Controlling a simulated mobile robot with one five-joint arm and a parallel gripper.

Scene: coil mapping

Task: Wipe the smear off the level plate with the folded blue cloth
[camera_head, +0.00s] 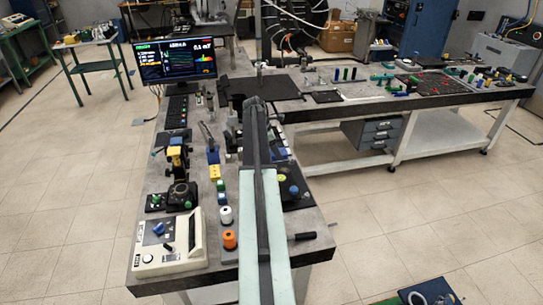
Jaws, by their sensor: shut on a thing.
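My arm runs up the middle of the view over the near workbench, and its far end stops short of a flat black plate. My gripper's fingers do not show; the arm hides that spot. The folded blue cloth cannot be made out. A wide flat black plate (281,88) lies on the bench at the corner; I cannot tell whether it is the level plate. No smear can be made out on it at this size.
The near bench (148,200) holds a monitor (175,60), a white instrument box (167,245), an orange spool (230,239) and a white spool (225,215). A second bench (440,102) with many small parts extends right. Tiled floor (420,225) is open at the right.

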